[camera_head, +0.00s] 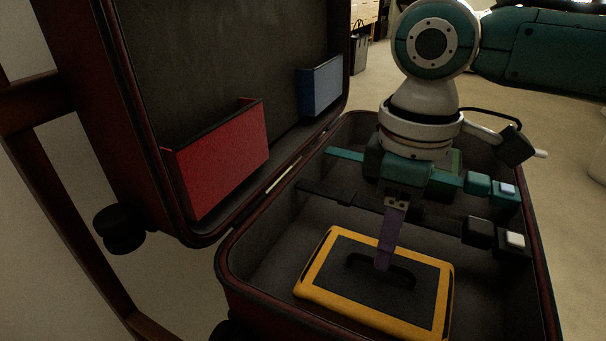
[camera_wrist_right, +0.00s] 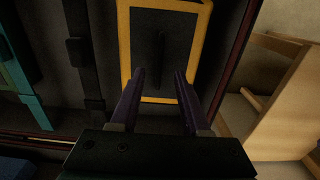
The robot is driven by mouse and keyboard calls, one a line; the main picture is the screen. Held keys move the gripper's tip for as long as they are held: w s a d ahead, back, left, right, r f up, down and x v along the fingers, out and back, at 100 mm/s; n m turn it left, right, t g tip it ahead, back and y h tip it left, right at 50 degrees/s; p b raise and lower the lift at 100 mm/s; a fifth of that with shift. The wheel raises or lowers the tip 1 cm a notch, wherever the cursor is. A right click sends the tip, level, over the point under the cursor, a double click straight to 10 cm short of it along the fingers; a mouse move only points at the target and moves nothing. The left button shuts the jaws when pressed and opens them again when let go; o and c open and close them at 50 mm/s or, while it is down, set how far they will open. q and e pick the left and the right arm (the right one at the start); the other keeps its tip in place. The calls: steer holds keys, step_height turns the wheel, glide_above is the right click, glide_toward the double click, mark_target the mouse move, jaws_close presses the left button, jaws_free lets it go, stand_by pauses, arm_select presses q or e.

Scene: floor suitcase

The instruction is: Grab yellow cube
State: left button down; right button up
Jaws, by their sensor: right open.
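A yellow box (camera_head: 318,297) with a dark top panel and a black handle lies in the base of the open suitcase (camera_head: 233,262). It is the only yellow thing in view and is flat rather than a cube. My right gripper (camera_head: 384,264) points down over its handle in the head view. In the right wrist view, the yellow box (camera_wrist_right: 206,50) is ahead, and the open fingers of the right gripper (camera_wrist_right: 160,76) stand either side of the handle's line. I cannot tell how far down the fingertips reach around the handle. My left gripper is not in view.
The raised lid holds a red pocket (camera_head: 222,155) and a blue pocket (camera_head: 321,87). A teal strap and a dark strap with buckles (camera_head: 479,233) cross the base behind the box. In the right wrist view, a wooden piece of furniture (camera_wrist_right: 285,105) stands beyond the suitcase wall.

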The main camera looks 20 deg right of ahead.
mark_target(376, 285)
step_height(376, 285, down, 3)
steer(key=shift+f+b, duration=0.1)
steer(key=shift+b, duration=0.45)
jaws_close()
steer(key=shift+w, duration=0.1)
stand_by(0.9)
